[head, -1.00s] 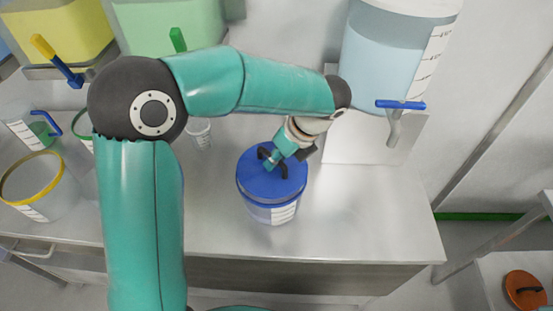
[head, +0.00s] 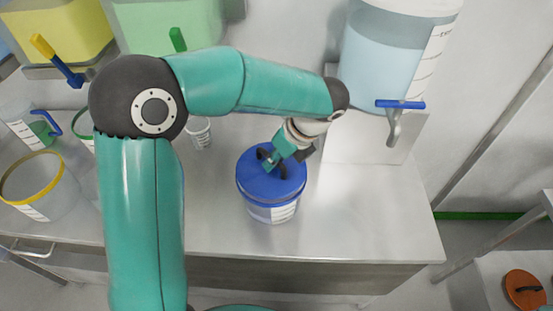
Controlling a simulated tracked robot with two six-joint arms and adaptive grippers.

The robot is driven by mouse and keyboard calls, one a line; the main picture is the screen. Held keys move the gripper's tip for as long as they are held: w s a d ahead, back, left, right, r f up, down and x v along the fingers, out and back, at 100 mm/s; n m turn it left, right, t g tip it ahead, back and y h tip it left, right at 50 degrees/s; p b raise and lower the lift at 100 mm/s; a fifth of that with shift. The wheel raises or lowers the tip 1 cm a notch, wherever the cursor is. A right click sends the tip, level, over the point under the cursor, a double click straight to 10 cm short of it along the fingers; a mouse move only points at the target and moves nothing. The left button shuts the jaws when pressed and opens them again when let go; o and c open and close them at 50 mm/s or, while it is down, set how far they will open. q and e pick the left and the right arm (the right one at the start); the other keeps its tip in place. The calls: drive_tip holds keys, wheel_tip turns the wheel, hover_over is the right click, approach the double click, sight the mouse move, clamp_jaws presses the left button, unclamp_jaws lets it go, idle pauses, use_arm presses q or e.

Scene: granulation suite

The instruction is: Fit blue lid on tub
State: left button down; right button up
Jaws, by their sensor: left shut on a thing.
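The blue lid (head: 262,186) sits over the mouth of a clear tub (head: 270,212) on the steel bench, near its front edge. The tub has a white label on its front. The lid looks level and lines up with the tub's rim; I cannot tell whether it is pressed fully down. My left gripper (head: 271,163) is shut on the lid's dark handle, coming in from the upper right. The gripper partly covers the handle. My right gripper is not in view.
A large dispenser of pale blue liquid (head: 385,60) with a blue-handled tap stands behind at the right. A yellow-rimmed tub (head: 40,190) stands at the left, and a small clear cup (head: 199,134) behind. The bench (head: 350,225) right of the tub is clear.

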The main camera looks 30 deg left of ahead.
use_arm(q)
drive_tip(key=shift+f+b, duration=0.4)
drive_tip(key=shift+f, duration=0.3)
drive_tip(key=c, duration=1.1)
unclamp_jaws()
drive_tip(key=shift+c, duration=0.2)
drive_tip(key=v, duration=1.2)
